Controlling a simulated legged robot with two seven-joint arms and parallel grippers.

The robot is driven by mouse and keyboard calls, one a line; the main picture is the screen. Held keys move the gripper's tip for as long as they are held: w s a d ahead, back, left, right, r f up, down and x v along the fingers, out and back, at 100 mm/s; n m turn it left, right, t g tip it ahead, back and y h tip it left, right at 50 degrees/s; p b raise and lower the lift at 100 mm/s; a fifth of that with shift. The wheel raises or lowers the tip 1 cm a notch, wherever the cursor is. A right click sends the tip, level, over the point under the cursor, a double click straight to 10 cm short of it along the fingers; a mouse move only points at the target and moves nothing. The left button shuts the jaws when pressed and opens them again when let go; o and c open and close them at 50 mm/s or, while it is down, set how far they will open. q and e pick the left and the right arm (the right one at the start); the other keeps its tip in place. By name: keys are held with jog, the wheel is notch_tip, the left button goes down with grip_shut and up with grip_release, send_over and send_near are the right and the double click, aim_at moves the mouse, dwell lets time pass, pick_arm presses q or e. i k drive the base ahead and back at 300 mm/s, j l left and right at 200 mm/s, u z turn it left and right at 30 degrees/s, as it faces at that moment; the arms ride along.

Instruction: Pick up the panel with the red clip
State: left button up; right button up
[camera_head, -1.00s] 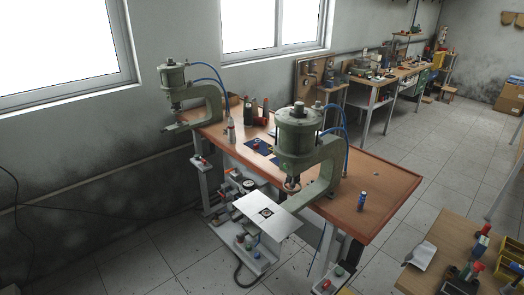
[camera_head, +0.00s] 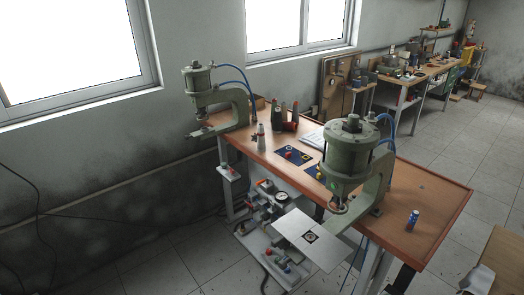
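Small dark blue panels lie on the orange-brown workbench (camera_head: 437,207), between the two green presses. One blue panel (camera_head: 299,157) has a small red piece (camera_head: 288,149) on it, which may be the red clip; it is too small to be sure. Another blue panel (camera_head: 311,178) lies nearer the large press and shows a yellow piece (camera_head: 319,175). The large press partly hides this second panel. Neither of my grippers shows in the head view.
A large green press (camera_head: 350,150) stands on the bench, with a white plate (camera_head: 311,239) jutting out below it. A smaller press (camera_head: 196,82) stands at the left end. Bottles and a blue can (camera_head: 412,219) stand on the bench. Open tiled floor lies in front.

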aim_at(299, 158)
jog(key=i+j+u, duration=0.3)
jog(key=u, duration=0.15)
jog(key=i+j+u, duration=0.25)
jog(key=u, duration=0.2)
jog(key=i+u, duration=0.4)
jog(key=i+j+z, duration=0.1)
jog(key=i+z, duration=0.15)
jog(key=i, duration=0.2)
jog(key=i+j+z, duration=0.3)
jog(key=i+l, duration=0.1)
